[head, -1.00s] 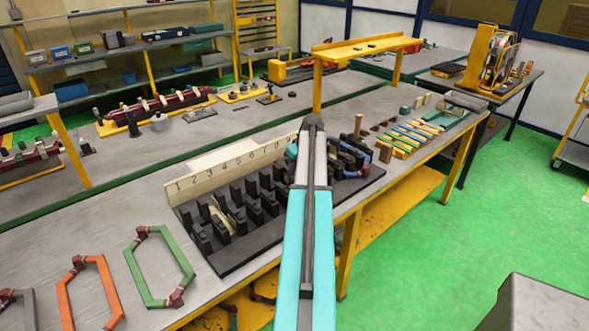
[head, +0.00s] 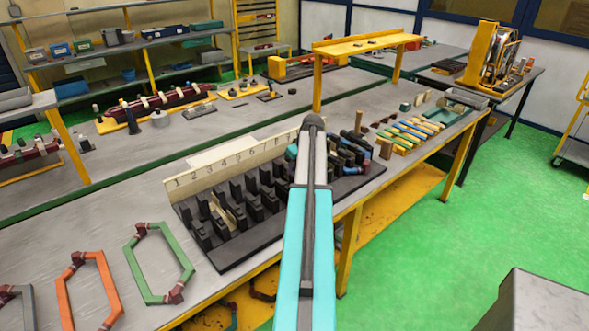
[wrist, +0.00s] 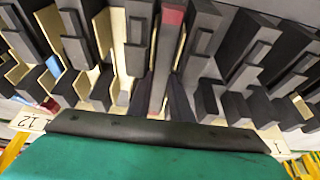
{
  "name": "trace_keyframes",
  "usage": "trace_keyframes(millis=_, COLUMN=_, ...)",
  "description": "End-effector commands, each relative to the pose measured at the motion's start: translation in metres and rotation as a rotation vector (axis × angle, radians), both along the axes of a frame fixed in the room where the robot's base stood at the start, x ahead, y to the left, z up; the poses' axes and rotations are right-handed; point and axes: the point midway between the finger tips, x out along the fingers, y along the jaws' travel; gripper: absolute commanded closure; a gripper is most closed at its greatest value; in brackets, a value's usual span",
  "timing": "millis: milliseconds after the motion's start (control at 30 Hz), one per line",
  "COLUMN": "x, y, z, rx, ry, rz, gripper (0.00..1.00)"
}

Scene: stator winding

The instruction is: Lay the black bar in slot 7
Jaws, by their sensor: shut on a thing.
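The slotted stator block (head: 225,262) has rows of black teeth on a dark base, with a pale number strip (head: 215,170) behind it. My gripper (wrist: 162,100) is over the block, and its dark fingers are shut on a narrow dark grey bar with a red end (wrist: 165,62). The bar runs away from the palm among the black teeth in the wrist view. Whether it rests in a slot, and which one, I cannot tell. The strip shows 12 at the left and 1 at the right in the wrist view. My arm hides the gripper in the head view.
A green hexagonal coil (head: 180,248) and an orange one (head: 108,281) lie left of the block. Colored strips (head: 410,134) and a tray (head: 440,115) lie to the right. A yellow raised shelf (head: 365,46) stands behind. Several pale liners (wrist: 103,35) show between the teeth.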

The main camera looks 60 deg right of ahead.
Motion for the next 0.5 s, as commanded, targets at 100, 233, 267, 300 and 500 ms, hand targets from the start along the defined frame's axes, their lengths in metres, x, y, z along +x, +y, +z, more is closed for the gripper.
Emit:
trace_keyframes(millis=100, x=0.0, y=-0.0001, z=0.0001, rx=0.0, ry=-0.001, rz=0.0, gripper=1.0)
trace_keyframes(millis=233, x=0.0001, y=0.0, z=0.0002, rx=0.0, ry=-0.001, rz=0.0, gripper=1.0)
trace_keyframes(millis=267, x=0.0001, y=0.0, z=0.0002, rx=0.0, ry=-0.001, rz=0.0, gripper=1.0)
trace_keyframes(millis=300, x=0.0001, y=0.0, z=0.0002, rx=0.0, ry=-0.001, rz=0.0, gripper=0.78)
trace_keyframes(millis=500, x=0.0001, y=0.0, z=0.0, rx=0.0, ry=0.0, rz=0.0, gripper=0.59)
